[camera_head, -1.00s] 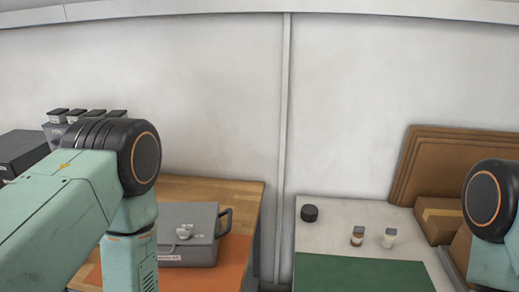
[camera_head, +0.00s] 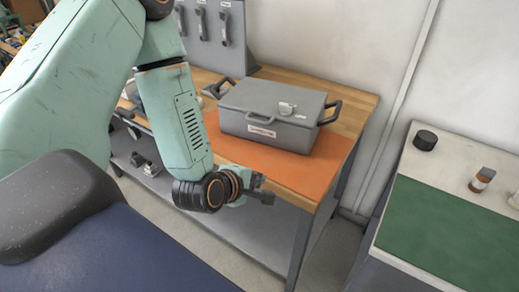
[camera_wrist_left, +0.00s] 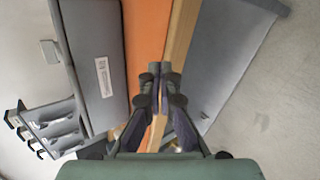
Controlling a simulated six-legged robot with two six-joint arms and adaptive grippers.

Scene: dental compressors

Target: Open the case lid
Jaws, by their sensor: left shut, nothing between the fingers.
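The grey case (camera_head: 275,112) sits on an orange mat (camera_head: 285,165) on a wooden-topped bench, with its lid down. It has a dark handle at each side, a label on its front and a small light grey piece on the lid. My left gripper (camera_head: 264,192) is in front of the bench edge, apart from the case and nearer to me. In the left wrist view its fingers (camera_wrist_left: 161,75) are shut and empty, over the bench edge, with the case (camera_wrist_left: 95,65) to the left. My right gripper is not in view.
The wooden bench (camera_head: 345,97) has a lower shelf (camera_head: 240,225) with small grey parts. A grey panel with handles (camera_head: 215,30) stands behind. At right is a table with a green mat (camera_head: 440,235), a black round item (camera_head: 425,140) and small bottles (camera_head: 482,180).

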